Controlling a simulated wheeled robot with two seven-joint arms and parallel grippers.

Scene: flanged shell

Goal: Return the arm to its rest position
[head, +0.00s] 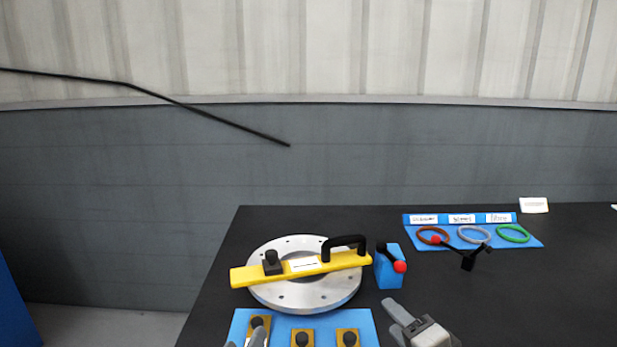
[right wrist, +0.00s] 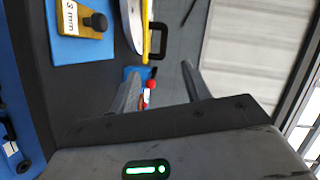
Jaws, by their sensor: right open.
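My right gripper (head: 392,323) is at the bottom of the head view, low over the front of the black table. Its two fingers are apart with nothing between them. In the right wrist view the gripper (right wrist: 160,80) is also open. A blue block with a red-knobbed lever (right wrist: 150,92) shows beyond the fingers there, and I see no contact. Grey tips, apparently of my left gripper (head: 246,340), show at the bottom edge of the head view in front of the blue pad; most of that gripper is out of frame.
A yellow bar (head: 290,269) with a black handle lies across the round flange (head: 280,296). The lever block (head: 388,270) stands right of it. A blue pad (head: 372,325) with several knobbed blocks lies in front. A blue ring mat (head: 535,242) lies behind right. The table's right front is clear.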

